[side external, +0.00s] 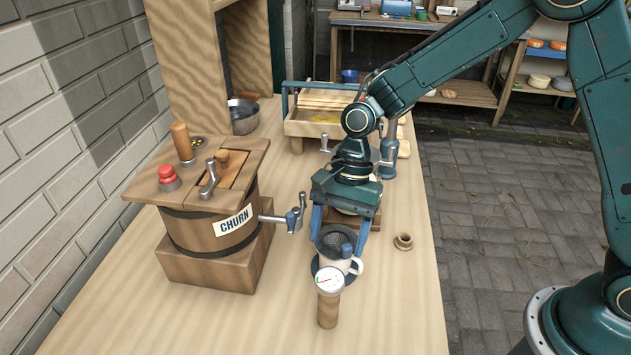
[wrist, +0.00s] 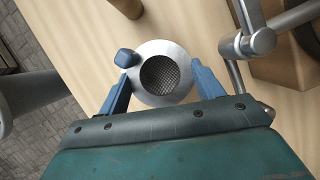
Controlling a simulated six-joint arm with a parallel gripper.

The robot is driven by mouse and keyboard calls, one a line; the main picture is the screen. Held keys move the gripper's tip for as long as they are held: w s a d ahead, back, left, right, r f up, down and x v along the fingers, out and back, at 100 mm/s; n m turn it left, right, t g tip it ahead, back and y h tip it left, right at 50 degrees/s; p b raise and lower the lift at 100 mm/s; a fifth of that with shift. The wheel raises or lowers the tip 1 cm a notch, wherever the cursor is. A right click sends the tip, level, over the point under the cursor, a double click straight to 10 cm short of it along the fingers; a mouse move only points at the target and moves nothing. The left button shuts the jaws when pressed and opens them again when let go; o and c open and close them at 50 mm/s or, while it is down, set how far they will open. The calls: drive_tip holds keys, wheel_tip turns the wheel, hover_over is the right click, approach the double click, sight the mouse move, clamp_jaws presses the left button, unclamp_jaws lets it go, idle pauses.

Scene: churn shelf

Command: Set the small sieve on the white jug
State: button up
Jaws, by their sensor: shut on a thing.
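The small sieve (side external: 337,241) has a dark round mesh, a pale metal rim and a blue tab. It also shows in the wrist view (wrist: 166,77), mesh facing the camera. My gripper (side external: 340,246) points down with its two blue fingers on either side of the sieve, shut on its rim; both fingers show in the wrist view (wrist: 162,88). The white jug (side external: 345,265) stands directly below the sieve, its handle to the right. The sieve hides the jug's mouth, so I cannot tell whether they touch. In the wrist view the jug is hidden.
A gauge on a wooden post (side external: 328,300) stands close in front of the jug. The wooden churn (side external: 212,232) with its crank (side external: 290,216) is to the left. The front right of the table (side external: 400,310) is clear.

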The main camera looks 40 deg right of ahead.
idle(0.3)
drive_tip(key=o, duration=1.1)
drive_tip(key=shift+c, duration=0.2)
drive_tip(key=c, duration=0.4)
drive_tip(key=shift+r, duration=0.1)
drive_tip(key=shift+v, duration=3.6)
drive_tip(key=shift+w+d+r, duration=0.1)
drive_tip(key=shift+d+r, duration=0.05)
drive_tip(key=shift+r, duration=0.15)
